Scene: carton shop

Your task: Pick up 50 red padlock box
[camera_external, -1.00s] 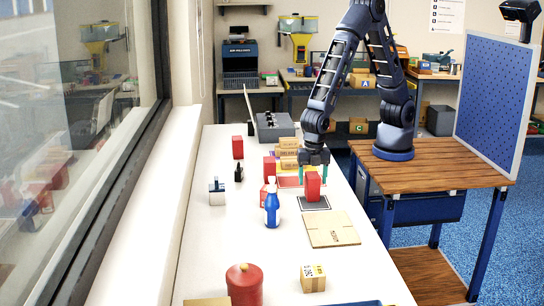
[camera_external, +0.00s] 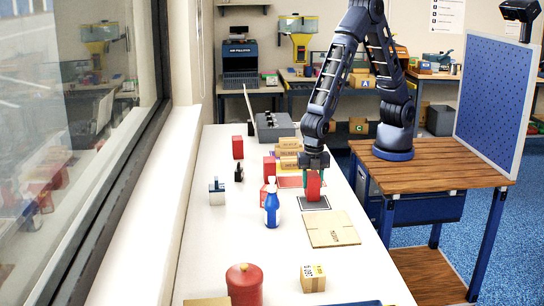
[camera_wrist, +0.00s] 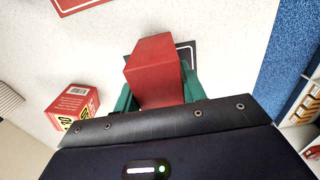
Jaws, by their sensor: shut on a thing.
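A plain-looking red box (camera_external: 313,187) stands upright over a dark, pale-edged pad (camera_external: 314,204) on the white table. My gripper (camera_external: 314,168) points down over it, its green fingers closed on the sides. In the wrist view the same red box (camera_wrist: 156,72) sits between the fingers; no print shows on its visible faces. I cannot tell whether its base touches the pad. Another red box (camera_wrist: 73,105) with yellow marking, partly legible digits and a barcode lies apart at left in the wrist view.
Red boxes (camera_external: 269,168) (camera_external: 238,147) and stacked yellow-brown cartons (camera_external: 289,152) are farther back. A flat cardboard piece (camera_external: 331,229) lies in front. A small carton (camera_external: 313,278) and red canister (camera_external: 244,285) are nearer.

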